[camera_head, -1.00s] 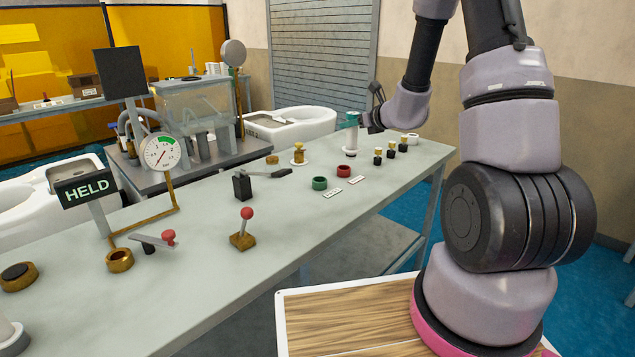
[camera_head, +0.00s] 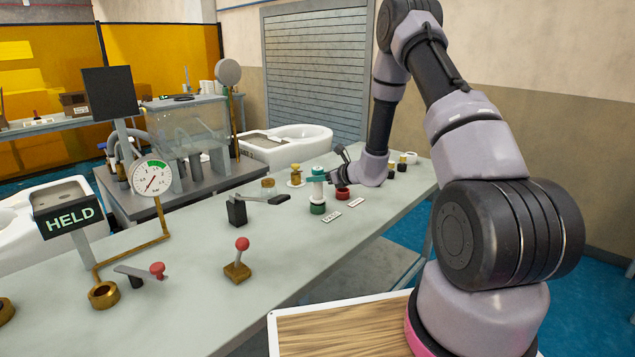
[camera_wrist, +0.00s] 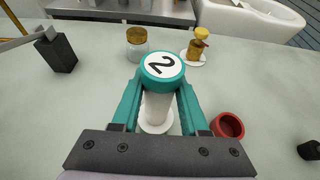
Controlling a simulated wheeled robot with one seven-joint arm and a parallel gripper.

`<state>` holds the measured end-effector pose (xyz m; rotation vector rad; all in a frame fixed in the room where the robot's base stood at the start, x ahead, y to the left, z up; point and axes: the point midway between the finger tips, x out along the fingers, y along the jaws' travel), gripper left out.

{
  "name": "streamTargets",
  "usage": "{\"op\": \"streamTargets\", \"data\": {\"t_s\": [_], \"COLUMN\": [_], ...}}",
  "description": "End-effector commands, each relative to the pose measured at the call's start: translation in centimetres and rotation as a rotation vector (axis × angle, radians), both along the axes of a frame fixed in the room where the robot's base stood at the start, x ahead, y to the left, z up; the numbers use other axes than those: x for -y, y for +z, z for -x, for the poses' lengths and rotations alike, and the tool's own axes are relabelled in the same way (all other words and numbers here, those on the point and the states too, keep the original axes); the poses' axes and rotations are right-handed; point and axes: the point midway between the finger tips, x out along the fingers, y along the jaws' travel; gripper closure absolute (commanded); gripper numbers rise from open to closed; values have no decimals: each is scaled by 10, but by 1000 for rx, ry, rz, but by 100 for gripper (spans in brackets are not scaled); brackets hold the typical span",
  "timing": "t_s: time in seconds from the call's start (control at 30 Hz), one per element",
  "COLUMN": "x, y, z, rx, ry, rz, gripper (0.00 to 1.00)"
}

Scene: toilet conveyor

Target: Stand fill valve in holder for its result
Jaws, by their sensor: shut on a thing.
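In the head view the valve is upright directly over the green ring holder (camera_head: 317,209). Its white lower flange is at or just above the ring; I cannot tell whether it is seated. The valve hides the green ring in the wrist view. The red ring holder (camera_head: 342,193) is empty, to the right; it also shows in the wrist view (camera_wrist: 228,125).
Small printed tags (camera_head: 331,215) lie in front of the rings. A black lever post (camera_head: 237,210) and brass-topped parts (camera_head: 296,175) stand nearby. Black fittings (camera_head: 401,165) are to the right. A gauge (camera_head: 152,176) and HELD sign (camera_head: 70,219) are at left.

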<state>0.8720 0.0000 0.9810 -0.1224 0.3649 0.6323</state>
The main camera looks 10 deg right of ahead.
Motion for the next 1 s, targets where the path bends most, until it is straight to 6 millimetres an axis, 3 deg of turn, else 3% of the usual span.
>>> {"op": "streamTargets", "data": {"t_s": [0.1, 0.43, 0.47, 0.53, 1.0], "x": [0, 0, 0, 0, 6], "y": [-12, -14, -14, -14, -7], "z": [0, 0, 0, 0, 7], "rx": [0, 1, 1, 1, 0], "ry": [-1, -1, 0, -1, -2], "rz": [-1, 0, -1, 0, 1], "gripper": [100, 100, 52, 26, 26]}}
